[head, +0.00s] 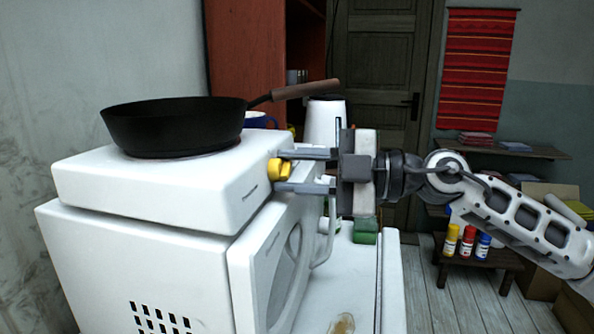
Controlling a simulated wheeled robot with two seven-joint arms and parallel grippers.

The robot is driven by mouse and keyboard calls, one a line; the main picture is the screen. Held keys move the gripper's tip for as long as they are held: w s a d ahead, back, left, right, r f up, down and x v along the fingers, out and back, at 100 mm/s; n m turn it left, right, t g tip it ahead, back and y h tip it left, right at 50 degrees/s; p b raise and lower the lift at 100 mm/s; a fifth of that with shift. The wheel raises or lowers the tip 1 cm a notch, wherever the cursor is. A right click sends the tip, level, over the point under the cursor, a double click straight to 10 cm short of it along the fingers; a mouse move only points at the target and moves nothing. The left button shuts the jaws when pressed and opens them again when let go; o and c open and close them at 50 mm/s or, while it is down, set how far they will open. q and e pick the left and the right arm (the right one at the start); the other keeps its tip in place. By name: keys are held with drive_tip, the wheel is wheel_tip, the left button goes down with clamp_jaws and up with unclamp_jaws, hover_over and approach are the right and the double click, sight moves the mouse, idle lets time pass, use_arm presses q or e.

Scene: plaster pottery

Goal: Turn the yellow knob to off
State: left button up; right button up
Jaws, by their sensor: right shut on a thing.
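The yellow knob (279,169) sits on the side face of a white hot plate (150,190), near its right end. My right gripper (283,170) comes in from the right, with one finger above the knob and one below. It is shut on the knob, and the fingers partly cover it. I cannot read any mark that shows which way the knob is set. My left gripper is not in view.
A black frying pan (175,128) rests on the hot plate, its brown handle (306,89) reaching right above my gripper. The hot plate stands on a white microwave (130,270). A white kettle-like vessel (325,122) and green block (365,232) stand behind.

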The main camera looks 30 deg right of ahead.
drive_tip(key=n+g+b, duration=0.1)
drive_tip(key=n, duration=0.5)
drive_tip(key=shift+w+n, duration=0.1)
drive_tip(key=shift+n, duration=0.2)
use_arm(q)
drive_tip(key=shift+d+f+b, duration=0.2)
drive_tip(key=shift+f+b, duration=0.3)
drive_tip(key=shift+b, duration=0.6)
use_arm(e)
drive_tip(key=shift+r+n+g+h, duration=0.1)
drive_tip(key=shift+n+g+h, duration=0.2)
drive_tip(key=shift+n, duration=1.4)
drive_tip(key=shift+r+n+g+h, duration=0.1)
drive_tip(key=shift+n+g+h, duration=0.15)
drive_tip(key=shift+n, duration=1.45)
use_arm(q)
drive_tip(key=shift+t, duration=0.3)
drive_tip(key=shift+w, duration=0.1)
use_arm(e)
drive_tip(key=o, duration=0.9)
drive_tip(key=shift+d, duration=0.1)
drive_tip(key=shift+o, duration=0.2)
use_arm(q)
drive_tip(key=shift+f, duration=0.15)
